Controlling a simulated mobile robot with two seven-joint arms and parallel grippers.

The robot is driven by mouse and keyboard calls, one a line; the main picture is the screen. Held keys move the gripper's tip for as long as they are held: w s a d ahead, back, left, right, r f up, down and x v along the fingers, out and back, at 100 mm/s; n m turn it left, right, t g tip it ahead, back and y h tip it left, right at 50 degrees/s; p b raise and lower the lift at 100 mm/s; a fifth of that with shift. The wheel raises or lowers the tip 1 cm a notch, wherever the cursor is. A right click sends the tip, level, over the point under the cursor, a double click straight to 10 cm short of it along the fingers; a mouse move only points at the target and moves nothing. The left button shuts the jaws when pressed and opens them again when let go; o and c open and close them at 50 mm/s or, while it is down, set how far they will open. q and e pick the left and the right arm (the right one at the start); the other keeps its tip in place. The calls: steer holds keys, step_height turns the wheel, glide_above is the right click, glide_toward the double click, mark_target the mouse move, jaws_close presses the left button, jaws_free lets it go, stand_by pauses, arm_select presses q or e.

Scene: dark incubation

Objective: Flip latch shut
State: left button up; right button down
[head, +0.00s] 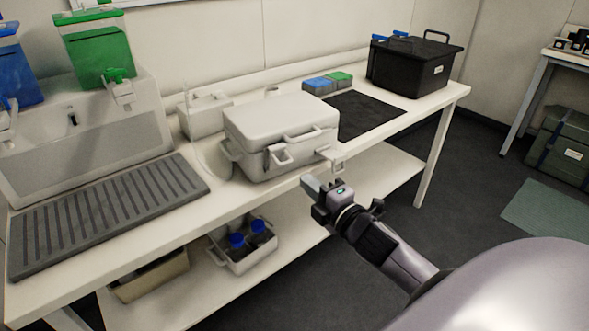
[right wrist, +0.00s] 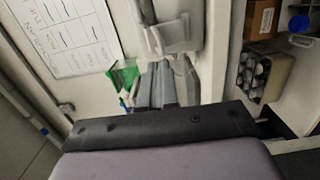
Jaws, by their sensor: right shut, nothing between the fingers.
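A pale grey case (head: 280,115) stands on the bench with its lid down and a carry handle (head: 303,133) on its front. One latch (head: 279,157) on the front sticks outward. Another pale latch-like piece (head: 333,157) juts out near the front right corner; I cannot tell how it is set. My right gripper (head: 309,185) is shut and empty, below and in front of the case near the bench's front edge, apart from the latches. In the right wrist view its grey fingers (right wrist: 165,85) sit below a pale fitting (right wrist: 173,35). My left gripper is not in view.
A black bin (head: 415,70) and dark mat (head: 364,115) lie right of the case. A dispenser with a green tank (head: 97,55) and a slotted grey tray (head: 110,215) stand left. A lower-shelf bin (head: 245,260) holds blue-capped bottles. The floor in front is open.

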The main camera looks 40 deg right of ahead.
mark_target(287, 163)
steer(key=w, duration=0.6)
steer(key=shift+w, duration=0.2)
steer(key=shift+w+r+p, duration=0.5)
steer(key=shift+r+p, duration=0.4)
steer(key=shift+p, duration=0.25)
steer(key=shift+w+r, duration=0.2)
steer(key=shift+w, duration=0.1)
steer(key=shift+d, duration=0.1)
